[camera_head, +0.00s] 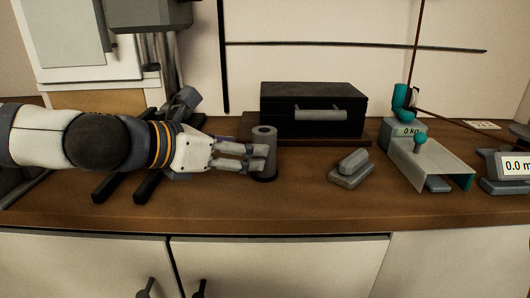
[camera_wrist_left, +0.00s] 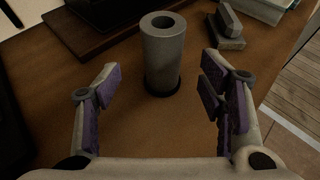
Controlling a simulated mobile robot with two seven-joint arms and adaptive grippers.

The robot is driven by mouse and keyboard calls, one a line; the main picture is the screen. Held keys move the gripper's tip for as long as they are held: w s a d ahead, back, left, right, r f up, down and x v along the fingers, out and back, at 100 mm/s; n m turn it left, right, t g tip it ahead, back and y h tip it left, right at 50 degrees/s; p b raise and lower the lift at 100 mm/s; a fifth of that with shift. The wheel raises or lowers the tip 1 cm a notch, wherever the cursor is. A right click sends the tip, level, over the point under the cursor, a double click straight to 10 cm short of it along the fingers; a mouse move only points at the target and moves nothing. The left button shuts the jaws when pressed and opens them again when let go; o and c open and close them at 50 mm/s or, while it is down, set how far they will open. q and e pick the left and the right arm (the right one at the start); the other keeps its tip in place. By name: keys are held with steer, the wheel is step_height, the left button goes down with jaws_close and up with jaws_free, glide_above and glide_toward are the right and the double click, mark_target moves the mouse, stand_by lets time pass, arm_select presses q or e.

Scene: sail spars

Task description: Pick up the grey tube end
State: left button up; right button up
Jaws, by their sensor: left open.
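The grey tube end (camera_head: 264,134) is a hollow upright cylinder on the wooden worktop, with a dark ring at its foot. In the left wrist view the tube end (camera_wrist_left: 164,56) stands upright ahead of my fingers, its open top showing a dark hole. My left gripper (camera_head: 262,157) reaches in from the left at the tube's height, and its fingers partly hide the tube in the head view. In the left wrist view my left gripper (camera_wrist_left: 160,92) is open, with one purple-padded finger to either side of the tube's line and visible gaps to it. My right gripper is not in view.
A black case (camera_head: 313,109) stands behind the tube on a brown board. A grey block (camera_head: 350,169) lies to the right. Further right are a scale with a grey tray (camera_head: 432,160) and a display (camera_head: 508,172). The worktop's front strip is clear.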

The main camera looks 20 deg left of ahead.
arm_select(q)
steer(key=b+x, duration=0.1)
steer(key=x, duration=0.5)
steer(key=shift+w+d+f+b, duration=0.15)
steer(key=shift+d+f+b, duration=0.15)
steer(key=shift+f+b, duration=0.1)
steer(key=shift+w+d+r, duration=0.1)
steer(key=shift+w+r, duration=0.05)
steer(key=shift+w, duration=0.05)
steer(key=shift+s+r, duration=0.1)
steer(key=shift+r, duration=0.15)
steer(key=c, duration=1.3)
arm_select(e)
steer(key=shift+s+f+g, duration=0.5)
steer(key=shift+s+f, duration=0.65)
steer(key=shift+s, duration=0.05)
